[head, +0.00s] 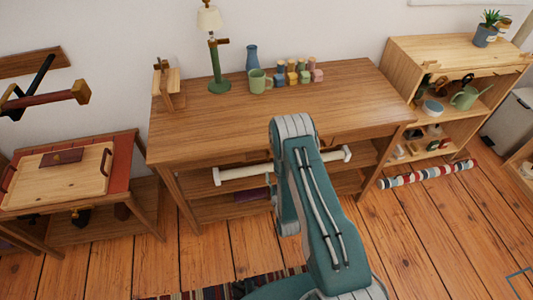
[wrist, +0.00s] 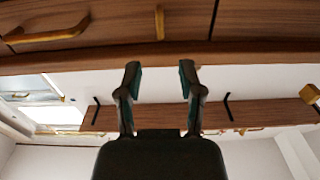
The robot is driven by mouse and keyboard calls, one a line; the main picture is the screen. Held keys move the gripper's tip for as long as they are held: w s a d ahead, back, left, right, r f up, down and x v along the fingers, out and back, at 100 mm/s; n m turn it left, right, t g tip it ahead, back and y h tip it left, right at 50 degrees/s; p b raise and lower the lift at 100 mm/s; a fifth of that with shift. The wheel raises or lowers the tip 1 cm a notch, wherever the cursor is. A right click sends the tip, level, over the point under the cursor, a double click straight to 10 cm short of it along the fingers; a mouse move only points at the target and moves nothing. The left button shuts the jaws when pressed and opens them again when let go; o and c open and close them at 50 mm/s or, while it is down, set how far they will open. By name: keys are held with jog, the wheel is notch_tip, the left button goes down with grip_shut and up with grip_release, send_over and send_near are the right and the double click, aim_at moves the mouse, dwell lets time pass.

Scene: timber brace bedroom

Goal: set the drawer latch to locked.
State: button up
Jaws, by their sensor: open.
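The drawer front (wrist: 110,22) of the wooden desk fills the top of the wrist view. A small upright brass-coloured bar (wrist: 160,22), which looks like the latch, sits on it. I cannot tell its locked or unlocked setting. A long brass-coloured drawer handle (wrist: 45,34) is to its left. My gripper (wrist: 160,75) is open and empty, its two dark fingers apart and pointing at the drawer front, in line with the bar and apart from it. In the head view the desk (head: 210,125) is in the middle, and my arm hides the gripper and latch.
On the desk stand a green lamp (head: 216,80), a green mug (head: 258,82), a blue vase (head: 252,58) and several small coloured jars (head: 292,76). A white bar (head: 245,173) runs below the desktop. A striped roll (head: 428,174) lies on the floor at right.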

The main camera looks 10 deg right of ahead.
aim_at(269, 157)
jog(key=w, duration=1)
grip_shut()
